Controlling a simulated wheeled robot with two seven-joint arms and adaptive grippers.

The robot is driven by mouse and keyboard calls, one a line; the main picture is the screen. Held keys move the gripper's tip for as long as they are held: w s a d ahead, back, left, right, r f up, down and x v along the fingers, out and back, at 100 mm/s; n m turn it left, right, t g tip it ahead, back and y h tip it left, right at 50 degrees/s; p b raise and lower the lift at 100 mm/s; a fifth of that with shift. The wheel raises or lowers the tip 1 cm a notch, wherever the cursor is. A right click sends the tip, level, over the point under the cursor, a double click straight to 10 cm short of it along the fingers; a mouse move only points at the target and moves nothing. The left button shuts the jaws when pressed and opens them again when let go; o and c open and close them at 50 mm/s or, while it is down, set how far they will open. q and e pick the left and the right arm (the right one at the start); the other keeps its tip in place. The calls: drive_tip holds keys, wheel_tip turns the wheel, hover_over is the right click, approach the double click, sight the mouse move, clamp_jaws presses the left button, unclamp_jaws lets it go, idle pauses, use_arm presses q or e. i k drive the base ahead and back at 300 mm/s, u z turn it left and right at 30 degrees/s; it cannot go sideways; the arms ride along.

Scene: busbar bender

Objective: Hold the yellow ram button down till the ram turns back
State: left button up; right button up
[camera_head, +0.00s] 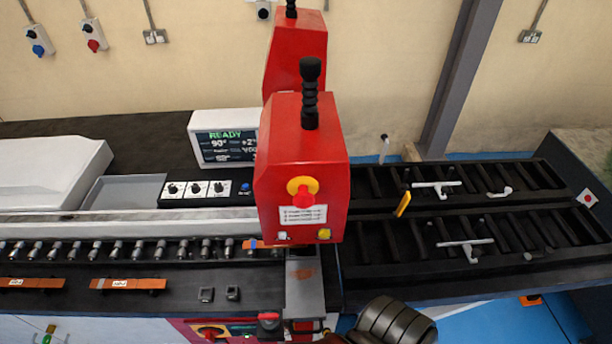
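The red press head (301,165) of the bender stands in the middle of the view, with a black knobbed handle (310,95) on top. The yellow button (324,234) is low on the right of its front face, and no gripper covers it. A white button (283,236) sits at the lower left of the same face. A red stop button on a yellow ring (302,190) is above them. The display (226,138) reads READY and 90°. A dark ribbed part, apparently my arm, shows at the bottom edge. I see no gripper fingers.
A roller rack (470,255) with white clamps extends right. A row of metal tools (140,252) lines the left bed, with two copper bars (128,284) in front. A black-knob panel (208,189) stands behind. The space before the yellow button looks clear.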

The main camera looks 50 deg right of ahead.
sight(324, 233)
drive_tip(key=z, duration=1.15)
drive_tip(key=k, duration=0.35)
drive_tip(key=z, duration=0.4)
drive_tip(key=i, duration=0.35)
drive_tip(key=z, duration=0.05)
